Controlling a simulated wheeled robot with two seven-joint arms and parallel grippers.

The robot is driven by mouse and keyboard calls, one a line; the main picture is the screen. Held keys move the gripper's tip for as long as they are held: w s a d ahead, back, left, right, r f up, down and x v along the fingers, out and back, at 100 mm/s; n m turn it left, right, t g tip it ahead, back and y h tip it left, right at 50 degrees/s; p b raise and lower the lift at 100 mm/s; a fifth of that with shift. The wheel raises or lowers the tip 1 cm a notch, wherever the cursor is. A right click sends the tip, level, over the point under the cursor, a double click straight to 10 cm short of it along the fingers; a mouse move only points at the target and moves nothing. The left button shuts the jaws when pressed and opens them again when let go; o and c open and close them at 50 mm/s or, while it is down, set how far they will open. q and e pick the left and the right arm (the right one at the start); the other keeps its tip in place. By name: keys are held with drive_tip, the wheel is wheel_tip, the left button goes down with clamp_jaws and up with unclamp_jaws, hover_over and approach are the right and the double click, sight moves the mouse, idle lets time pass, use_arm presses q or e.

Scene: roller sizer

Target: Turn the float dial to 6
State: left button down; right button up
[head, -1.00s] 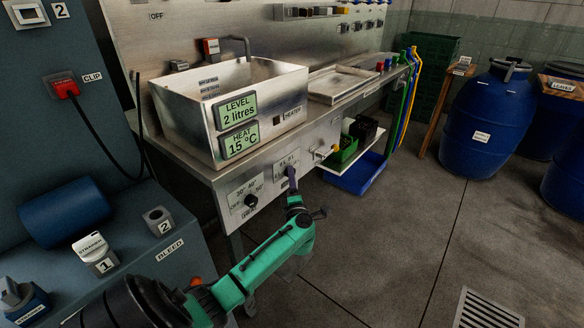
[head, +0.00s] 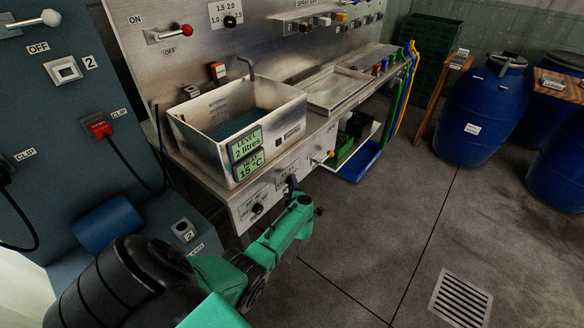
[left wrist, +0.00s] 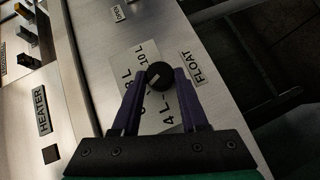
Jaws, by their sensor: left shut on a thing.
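The float dial (left wrist: 161,76) is a black round knob with a pale pointer mark, beside the FLOAT label (left wrist: 199,67) in the left wrist view. In the head view my left gripper (head: 291,184) is at the bench front and hides the dial. My right gripper is out of view.
The steel tub (head: 205,140) above holds dark water; its displays (head: 246,145) read 2 litres and 15 °C. A black heater dial (head: 257,208) sits left of my gripper. A blue tray (head: 357,168) is on the lower right.

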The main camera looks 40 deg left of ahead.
use_arm(q)
drive_tip(key=shift+d+f, duration=0.15)
drive_tip(key=shift+c, duration=2.4)
unclamp_jaws()
drive_tip(key=shift+o, duration=0.3)
drive_tip(key=p+v, duration=0.4)
drive_tip(key=v, duration=1)
drive_tip(key=shift+s+d+p, duration=0.2)
drive_tip(key=shift+p, duration=0.15)
